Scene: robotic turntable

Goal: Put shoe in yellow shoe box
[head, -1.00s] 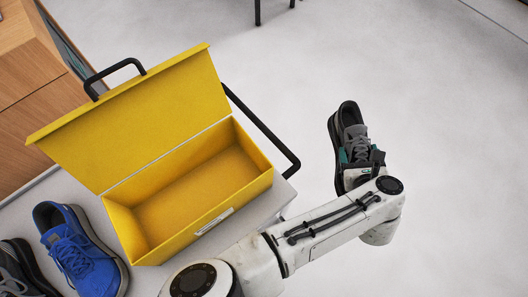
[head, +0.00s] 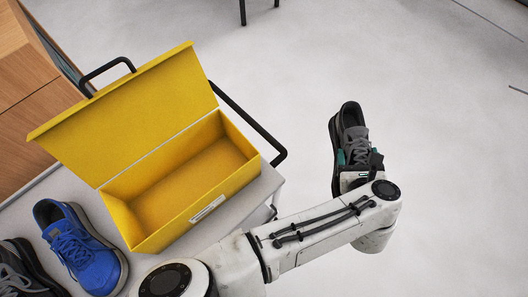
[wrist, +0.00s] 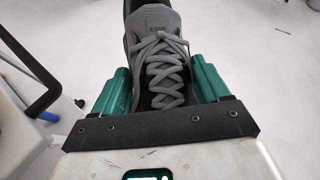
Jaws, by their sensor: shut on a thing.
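A grey and black shoe (head: 351,130) is held in my gripper (head: 356,157), out over the floor to the right of the trolley. In the wrist view the grey laced shoe (wrist: 160,60) sits between the two green fingers of my gripper (wrist: 163,88), which are shut on its sides. The yellow shoe box (head: 222,172) stands on the trolley to the left, with its lid raised and its inside empty. My gripper and the shoe are well apart from the box.
A blue shoe (head: 80,250) and a dark shoe (head: 25,270) stand on the grey trolley top (head: 262,190) left of the box. The trolley has a black handle rail (head: 250,120). A wooden cabinet (head: 30,90) is at the far left. The floor (head: 440,130) around the held shoe is clear.

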